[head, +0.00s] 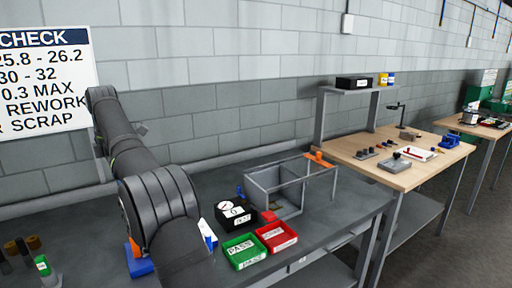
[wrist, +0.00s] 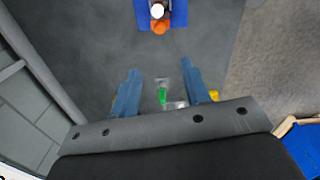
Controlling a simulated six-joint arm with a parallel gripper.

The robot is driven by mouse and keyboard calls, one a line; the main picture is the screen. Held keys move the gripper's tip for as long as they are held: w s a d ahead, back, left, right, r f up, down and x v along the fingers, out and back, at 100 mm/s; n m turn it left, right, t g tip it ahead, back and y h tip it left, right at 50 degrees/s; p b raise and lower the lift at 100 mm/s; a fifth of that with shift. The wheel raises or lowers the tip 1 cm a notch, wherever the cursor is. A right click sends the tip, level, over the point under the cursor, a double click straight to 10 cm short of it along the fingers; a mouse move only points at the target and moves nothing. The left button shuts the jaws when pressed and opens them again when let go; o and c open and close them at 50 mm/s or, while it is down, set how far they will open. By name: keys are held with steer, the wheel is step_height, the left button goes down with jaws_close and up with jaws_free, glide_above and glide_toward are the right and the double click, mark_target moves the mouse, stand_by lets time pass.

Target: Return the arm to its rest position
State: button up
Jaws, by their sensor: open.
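My arm rises across the left of the head view, bent at its upper joint, and its gripper is out of that picture. In the wrist view my gripper (wrist: 160,72) shows two blue fingers spread apart with nothing held between them. Below, in the gap between the fingers, a small green-topped item (wrist: 163,96) shows on the grey bench (wrist: 85,60). A blue base (wrist: 179,14) with an orange part (wrist: 160,28) and a white round top lies beyond the fingertips.
A green PASS tray (head: 243,251), a red tray (head: 276,237) and a black box with a dial gauge (head: 235,216) stand right of my arm. A grey open-framed fixture (head: 275,190) is behind them. A wooden-topped bench (head: 405,178) stands farther right. A lettered sign (head: 45,80) hangs at left.

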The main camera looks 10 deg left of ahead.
steer(key=shift+f, duration=0.15)
steer(key=f, duration=1.7)
steer(key=shift+w+a, duration=0.2)
steer(key=shift+a, duration=0.05)
steer(key=shift+s+a+f, duration=0.1)
steer(key=shift+s+a, duration=0.1)
